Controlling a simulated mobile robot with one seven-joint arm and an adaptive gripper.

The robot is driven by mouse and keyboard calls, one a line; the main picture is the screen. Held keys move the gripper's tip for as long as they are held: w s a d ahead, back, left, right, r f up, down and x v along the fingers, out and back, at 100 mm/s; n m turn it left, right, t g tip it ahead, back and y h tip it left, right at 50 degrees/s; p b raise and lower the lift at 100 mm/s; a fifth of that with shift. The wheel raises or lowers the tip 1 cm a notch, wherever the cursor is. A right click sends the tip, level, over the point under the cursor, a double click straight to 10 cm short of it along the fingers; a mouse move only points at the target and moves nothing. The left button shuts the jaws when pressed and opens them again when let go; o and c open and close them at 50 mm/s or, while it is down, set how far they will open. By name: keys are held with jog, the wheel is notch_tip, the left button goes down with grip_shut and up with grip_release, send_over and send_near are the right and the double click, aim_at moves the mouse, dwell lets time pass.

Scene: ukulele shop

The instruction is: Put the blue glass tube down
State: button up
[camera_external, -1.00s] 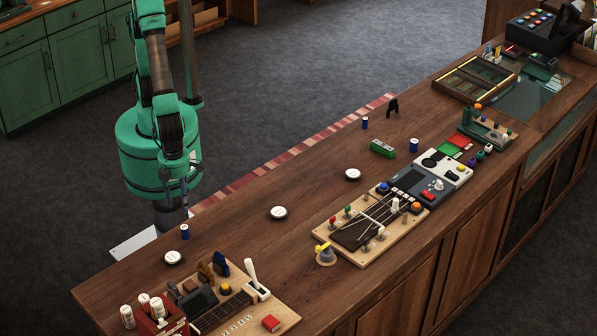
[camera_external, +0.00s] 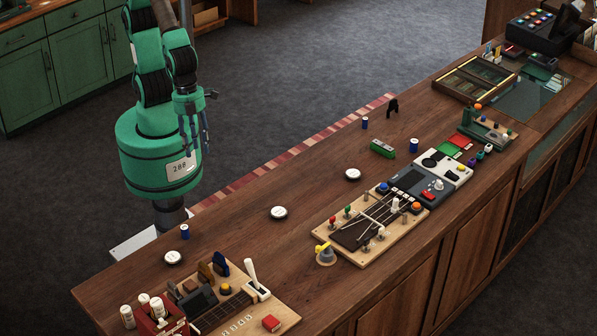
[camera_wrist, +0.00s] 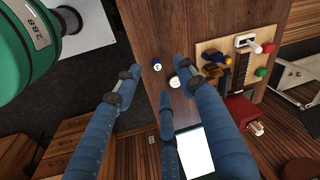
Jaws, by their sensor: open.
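Several short blue tubes stand upright on the wooden counter (camera_external: 320,130), and I cannot tell from looks which is the glass one. One blue tube (camera_external: 185,232) is near the counter's left end, beside a white disc (camera_external: 173,257); it also shows in the wrist view (camera_wrist: 157,65). Another blue tube (camera_external: 365,122) stands near the far edge, and a third blue tube (camera_external: 414,145) stands by the green box. My gripper (camera_external: 196,148) hangs open and empty, beside my green body and above counter height. In the wrist view its blue fingers (camera_wrist: 153,78) are spread, with nothing between them.
Two more white discs (camera_external: 279,212) (camera_external: 353,174) lie along the counter's middle, with bare wood around them. A board with a ukulele neck and tools (camera_external: 235,310) fills the near left end. A stringed board (camera_external: 350,232) and a green box (camera_external: 383,149) are farther right.

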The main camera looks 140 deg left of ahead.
jog(key=s+a+r+n+t, duration=0.3)
jog(key=s+a+r+n, duration=0.9)
jog(key=s, duration=0.1)
jog(key=shift+s+a+r+y, duration=0.25)
jog(key=shift+s+r+y, duration=0.05)
jog(key=shift+s, duration=0.1)
notch_tip(320, 180, down, 9)
jog(key=b, duration=0.8)
jog(key=shift+r+b, duration=0.15)
jog(key=shift+b, duration=0.2)
jog(key=shift+w+r, duration=0.1)
